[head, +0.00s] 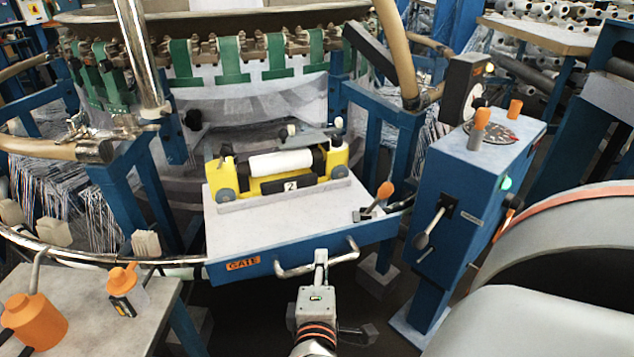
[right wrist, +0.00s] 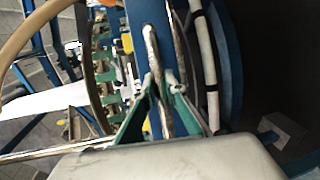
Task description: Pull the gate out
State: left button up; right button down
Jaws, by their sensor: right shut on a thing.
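The gate (head: 262,228) is a grey-topped blue tray with an orange "GATE" label (head: 243,264) on its front face. It sits between blue posts in front of the round loom. A bent silver handle (head: 292,271) runs along its front. My right gripper (head: 321,259) comes from below and is shut on the handle's middle. In the right wrist view, the fingers (right wrist: 160,88) close around the handle bar (right wrist: 151,50). The exact finger contact is partly hidden. My left gripper is not in view.
A yellow shuttle (head: 226,178) with a white roll rests on the gate. An orange-knobbed lever (head: 384,191) stands at its right. A blue control box (head: 462,180) is further right. A grey table (head: 75,290) with orange containers is at lower left. Dark floor lies in front.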

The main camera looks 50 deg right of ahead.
jog(key=shift+s+a+f, duration=0.1)
jog(key=shift+s+f, duration=0.05)
jog(key=c, duration=2.3)
grip_release()
jog(key=shift+c, duration=0.2)
jog(key=o, duration=0.3)
jog(key=shift+s, duration=0.1)
jog(key=shift+a, duration=0.1)
